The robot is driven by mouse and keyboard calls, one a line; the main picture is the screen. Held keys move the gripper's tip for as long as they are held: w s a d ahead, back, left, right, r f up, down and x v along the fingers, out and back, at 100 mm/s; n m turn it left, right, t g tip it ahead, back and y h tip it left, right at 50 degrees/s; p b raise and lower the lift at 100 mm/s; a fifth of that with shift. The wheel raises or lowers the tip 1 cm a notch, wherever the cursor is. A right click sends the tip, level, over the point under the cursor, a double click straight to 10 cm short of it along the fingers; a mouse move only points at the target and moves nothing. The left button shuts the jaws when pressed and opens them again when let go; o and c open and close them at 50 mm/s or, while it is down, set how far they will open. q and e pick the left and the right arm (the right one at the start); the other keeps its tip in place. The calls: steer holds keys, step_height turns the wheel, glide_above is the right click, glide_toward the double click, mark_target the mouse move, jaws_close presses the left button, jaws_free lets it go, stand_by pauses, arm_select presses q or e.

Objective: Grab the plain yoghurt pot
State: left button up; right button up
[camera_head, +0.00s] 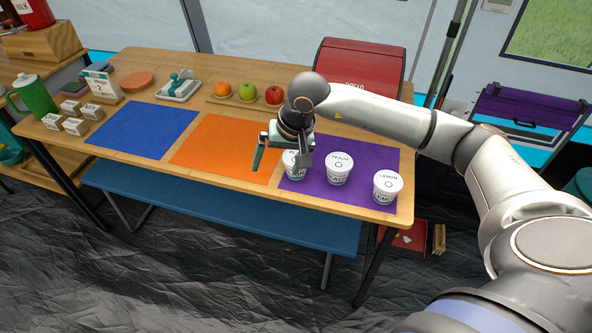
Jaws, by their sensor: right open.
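Three white yoghurt pots stand upright on the purple mat (340,198). The left pot (291,171) is partly hidden behind a finger of my right gripper. Its lid label shows only in part and seems to start with P. The middle pot (339,171) is marked PEACH and the right pot (386,189) is marked LEMON. My right gripper (280,162) is open, pointing down at the left pot, with one finger to the left of it and the other in front of it. I cannot tell whether they touch. My left gripper is out of view.
An orange mat (222,147) and a blue mat (143,129) lie bare to the left. Behind are three fruits (248,91) and a red bread bin (360,66). Several small boxes (75,126) and a green jug (36,96) stand at the left end.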

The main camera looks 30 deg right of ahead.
steer(key=w+d+r+n+h, duration=0.1)
steer(key=w+d+r+h, duration=0.15)
steer(key=d, duration=0.55)
steer(key=shift+t+h, duration=0.35)
steer(key=shift+t, duration=0.05)
steer(key=x, duration=0.5)
steer(key=shift+s+a+f+b, duration=0.25)
steer(key=shift+f+b, duration=0.1)
steer(key=shift+f, duration=0.15)
steer(key=shift+x, duration=3.1)
steer(key=shift+w+r, duration=0.1)
steer(key=shift+w, duration=0.05)
steer(key=shift+c, duration=0.2)
steer(key=c, duration=1.1)
steer(key=shift+r, duration=0.15)
